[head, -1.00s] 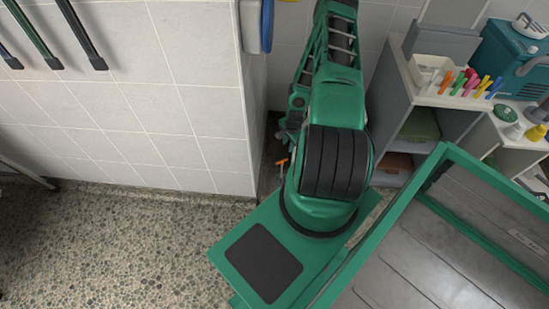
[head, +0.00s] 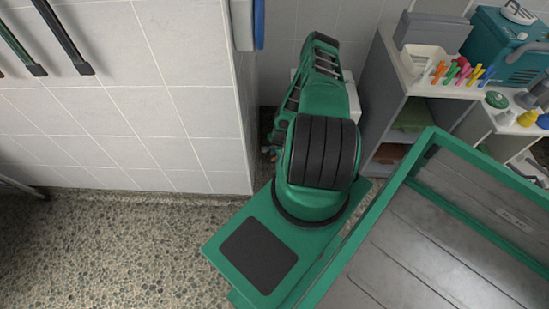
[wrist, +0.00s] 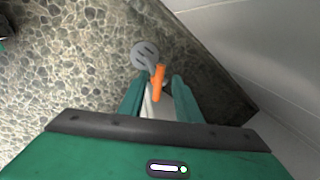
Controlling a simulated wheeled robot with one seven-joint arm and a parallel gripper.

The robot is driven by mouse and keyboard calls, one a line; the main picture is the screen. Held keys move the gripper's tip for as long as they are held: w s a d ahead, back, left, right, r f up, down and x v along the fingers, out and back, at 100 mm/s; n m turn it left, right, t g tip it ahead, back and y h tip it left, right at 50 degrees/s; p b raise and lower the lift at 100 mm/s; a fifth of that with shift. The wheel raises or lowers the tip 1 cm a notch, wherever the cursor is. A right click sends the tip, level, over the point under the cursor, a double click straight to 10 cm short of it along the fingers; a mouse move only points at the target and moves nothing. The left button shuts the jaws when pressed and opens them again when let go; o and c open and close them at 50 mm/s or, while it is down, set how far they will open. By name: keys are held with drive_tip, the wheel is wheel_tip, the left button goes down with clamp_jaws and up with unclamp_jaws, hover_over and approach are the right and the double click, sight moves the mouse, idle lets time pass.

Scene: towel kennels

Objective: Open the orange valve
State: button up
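The orange valve (wrist: 159,80) shows in the wrist view as a short orange handle beside a grey round disc (wrist: 143,55), low over the pebbled floor near a white wall. My gripper (wrist: 157,86) points at it with its two green fingers apart, one on each side of the handle's near end. A pale pipe-like part shows between the fingers. I cannot tell whether either finger touches the handle. In the head view my own arm hides most of the gripper and the valve, in the gap beside the tiled wall corner.
A tiled wall (head: 190,100) stands left of my arm. On the right, a grey shelf unit (head: 385,90) holds colourful markers (head: 460,72), and a teal carrier (head: 510,50) stands behind. The pebbled floor (head: 110,250) at lower left is clear.

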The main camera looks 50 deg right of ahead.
drive_tip(key=shift+w+f, duration=0.2)
drive_tip(key=shift+f, duration=0.8)
clamp_jaws()
drive_tip(key=shift+s, duration=0.1)
drive_tip(key=shift+s+d+n+y, duration=0.15)
drive_tip(key=shift+n+y, duration=0.1)
drive_tip(key=shift+n, duration=1.2)
drive_tip(key=shift+s+d+n+y, duration=0.1)
drive_tip(key=shift+s+n+y, duration=0.1)
drive_tip(key=shift+n, duration=1.2)
drive_tip(key=shift+s+d+n+y, duration=0.15)
drive_tip(key=shift+n+y, duration=0.1)
drive_tip(key=shift+n, duration=1.2)
